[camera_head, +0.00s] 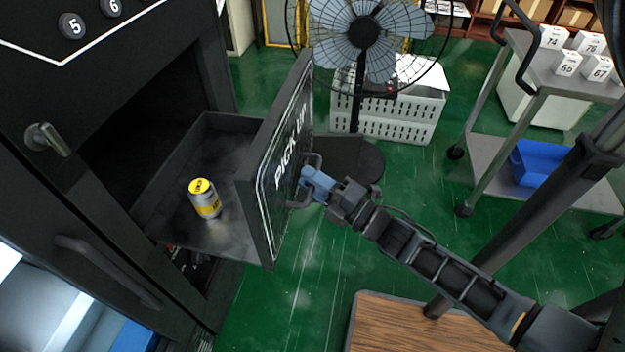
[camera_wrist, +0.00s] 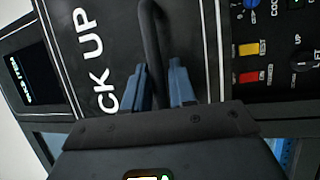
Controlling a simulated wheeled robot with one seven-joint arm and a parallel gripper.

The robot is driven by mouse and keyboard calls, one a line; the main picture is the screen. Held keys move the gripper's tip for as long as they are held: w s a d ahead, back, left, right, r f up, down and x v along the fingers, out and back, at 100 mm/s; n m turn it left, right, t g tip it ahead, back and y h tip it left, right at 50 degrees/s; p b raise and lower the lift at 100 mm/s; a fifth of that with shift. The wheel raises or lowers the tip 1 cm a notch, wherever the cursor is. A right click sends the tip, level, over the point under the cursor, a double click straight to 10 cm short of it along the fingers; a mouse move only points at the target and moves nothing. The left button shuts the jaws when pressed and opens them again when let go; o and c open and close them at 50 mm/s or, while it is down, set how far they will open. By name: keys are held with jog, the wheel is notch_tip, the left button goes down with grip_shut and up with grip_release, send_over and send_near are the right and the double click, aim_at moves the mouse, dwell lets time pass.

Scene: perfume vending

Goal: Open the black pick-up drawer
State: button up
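The black pick-up drawer (camera_head: 247,200) stands pulled out of the dark machine, its inside visible from above. Its front panel, lettered "PICK UP" in white, faces right; part of the lettering also shows in the wrist view (camera_wrist: 98,62). A silver and yellow can (camera_head: 205,200) stands upright on the drawer floor. My gripper (camera_head: 314,183) is at the dark handle (camera_head: 297,204) on the front panel. In the wrist view its blue fingers (camera_wrist: 159,85) lie on both sides of the handle bar (camera_wrist: 151,30), seemingly closed on it.
The machine's body (camera_head: 100,150) fills the left. A fan (camera_head: 364,35) stands behind the drawer near a white crate (camera_head: 405,118). A metal trolley (camera_head: 490,150) with numbered boxes and a blue bin (camera_head: 535,163) is at right. Green floor around my arm is partly clear.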

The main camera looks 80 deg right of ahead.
jog(key=b+v, duration=0.1)
jog(key=v, duration=0.6)
jog(key=shift+s+a, duration=0.15)
jog(key=shift+s, duration=0.25)
jog(key=shift+a, duration=0.1)
jog(key=s+a+r+m+g+y, duration=0.1)
jog(key=a+r+m+y, duration=0.1)
jog(key=a, duration=0.4)
jog(key=s+a+r+m+g+y, duration=0.1)
jog(key=a+r+m+y, duration=0.1)
jog(key=a+r+m, duration=0.3)
jog(key=s+a+r+m+g+y, duration=0.1)
jog(key=s+a+r+m+y, duration=0.1)
jog(key=a+m, duration=0.4)
jog(key=a+r+y, duration=0.1)
jog(key=a+r, duration=0.1)
jog(key=a, duration=0.1)
jog(key=shift+a+r+g, duration=0.2)
jog(key=shift+r+g, duration=0.05)
jog(key=shift+g, duration=0.15)
